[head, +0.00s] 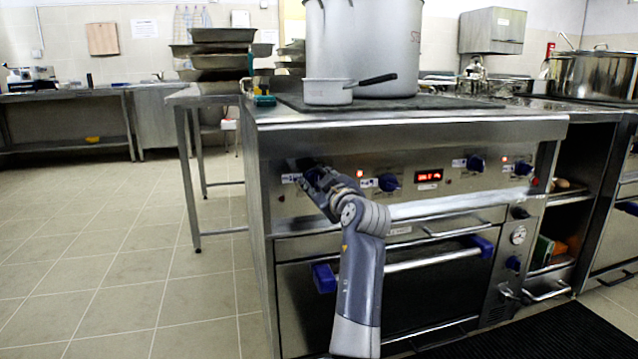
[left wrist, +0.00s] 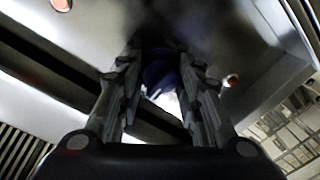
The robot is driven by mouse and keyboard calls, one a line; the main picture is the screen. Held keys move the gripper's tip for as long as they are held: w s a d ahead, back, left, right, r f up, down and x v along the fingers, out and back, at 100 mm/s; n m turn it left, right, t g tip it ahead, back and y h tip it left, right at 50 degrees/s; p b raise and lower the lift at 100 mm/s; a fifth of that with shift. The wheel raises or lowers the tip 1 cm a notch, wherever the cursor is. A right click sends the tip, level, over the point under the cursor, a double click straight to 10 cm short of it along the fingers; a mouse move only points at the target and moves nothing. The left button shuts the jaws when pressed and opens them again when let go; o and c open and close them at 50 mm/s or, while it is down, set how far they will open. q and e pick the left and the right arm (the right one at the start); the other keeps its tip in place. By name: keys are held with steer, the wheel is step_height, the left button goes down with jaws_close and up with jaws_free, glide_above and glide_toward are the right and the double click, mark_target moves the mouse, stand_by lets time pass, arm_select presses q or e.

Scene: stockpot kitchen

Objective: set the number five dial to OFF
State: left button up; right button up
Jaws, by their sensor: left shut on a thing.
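My left gripper (head: 312,174) is at the left end of the stove's control panel, its fingers over the leftmost dial. In the left wrist view the gripper (left wrist: 160,85) has its two fingers on either side of a dark blue dial (left wrist: 160,76), shut on it. The dial's pointer and markings are too dark and covered to read. Other blue dials sit along the panel: one just right of the gripper (head: 388,182), one right of the display (head: 476,162) and one near the right end (head: 523,168). Their number labels are too small to read. My right gripper is out of view.
A red-lit display (head: 429,176) is mid-panel. Below is an oven door with a long handle (head: 435,260) and blue end brackets. A big stockpot (head: 375,45) and a small saucepan (head: 327,92) stand on the cooktop. Open tiled floor (head: 120,260) lies left.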

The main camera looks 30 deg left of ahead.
arm_select(q)
steer(key=shift+f, duration=0.1)
steer(key=o, duration=1.1)
